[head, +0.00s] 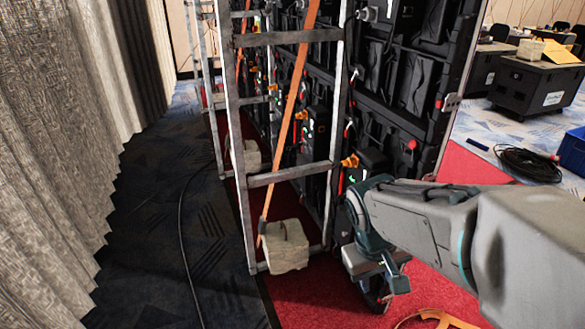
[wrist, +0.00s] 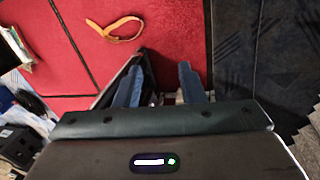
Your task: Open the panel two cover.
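The video wall (head: 410,80) shows its black panel backs behind a metal frame in the head view. I cannot tell which panel is panel two, and my arm hides part of the lower wall. My gripper (head: 378,298) points down low beside the wall's base, above the red carpet. In the wrist view my gripper (wrist: 161,66) has its two blue-grey fingers apart, with no object clearly held. A dark, pale-edged piece (wrist: 118,84) lies by the left finger and partly behind it. I cannot tell whether it is a cover or whether the finger touches it.
A metal ladder-like frame (head: 292,38) with a sandbag (head: 285,247) stands left of my arm. An orange strap (wrist: 114,28) lies on the red carpet. A grey curtain (head: 40,150) hangs at left. Black cases (head: 535,88) and a cable coil (head: 530,163) are at right.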

